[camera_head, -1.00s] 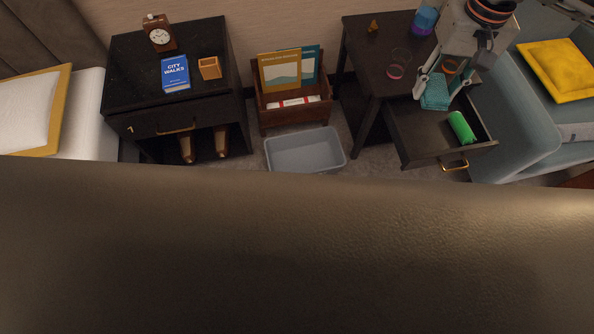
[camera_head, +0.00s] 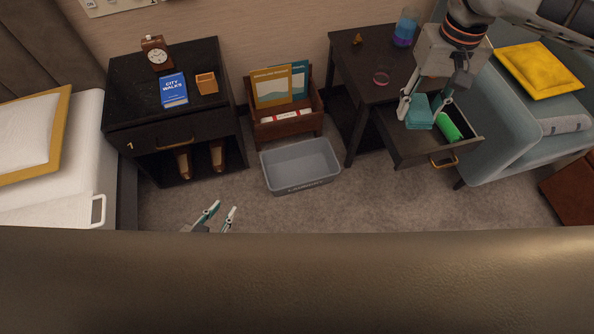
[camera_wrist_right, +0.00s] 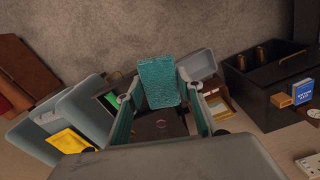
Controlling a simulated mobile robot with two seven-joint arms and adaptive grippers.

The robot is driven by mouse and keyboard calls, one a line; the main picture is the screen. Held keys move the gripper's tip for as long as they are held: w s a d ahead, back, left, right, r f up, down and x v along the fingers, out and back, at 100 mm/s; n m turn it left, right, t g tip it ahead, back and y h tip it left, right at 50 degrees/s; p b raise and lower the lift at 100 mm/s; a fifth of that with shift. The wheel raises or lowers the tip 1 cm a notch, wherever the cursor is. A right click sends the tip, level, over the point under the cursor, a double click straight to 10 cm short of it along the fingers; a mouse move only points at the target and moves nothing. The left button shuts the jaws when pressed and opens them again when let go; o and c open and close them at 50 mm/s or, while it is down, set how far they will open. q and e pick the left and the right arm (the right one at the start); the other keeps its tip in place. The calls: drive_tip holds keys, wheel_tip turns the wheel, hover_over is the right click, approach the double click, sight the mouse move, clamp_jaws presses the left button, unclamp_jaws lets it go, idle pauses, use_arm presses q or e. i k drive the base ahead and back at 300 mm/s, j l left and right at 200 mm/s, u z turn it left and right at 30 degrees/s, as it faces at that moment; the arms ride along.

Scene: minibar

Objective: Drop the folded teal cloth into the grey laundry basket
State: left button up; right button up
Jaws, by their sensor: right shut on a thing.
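The folded teal cloth (camera_head: 420,113) is held in my right gripper (camera_head: 425,107), above the open drawer of the dark table at the right. In the right wrist view the cloth (camera_wrist_right: 158,82) sits between the two fingers of the right gripper (camera_wrist_right: 157,90). The grey laundry basket (camera_head: 301,186) stands on the carpet left of that drawer and looks empty. In the wrist view the basket (camera_wrist_right: 203,67) is just right of the cloth. My left gripper (camera_head: 219,216) is low, left of and nearer than the basket, its fingers apart and empty.
The open drawer (camera_head: 408,153) holds a green cylinder (camera_head: 450,126). A wooden magazine rack (camera_head: 287,129) stands behind the basket. A dark nightstand (camera_head: 165,126) is at left and a blue armchair (camera_head: 502,151) at right. Carpet (camera_head: 345,207) in front of the basket is clear.

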sight(303, 173)
drive_tip(key=i+j+u, duration=0.35)
drive_tip(key=i, duration=0.15)
drive_tip(key=i+u, duration=0.35)
drive_tip(key=i, duration=0.15)
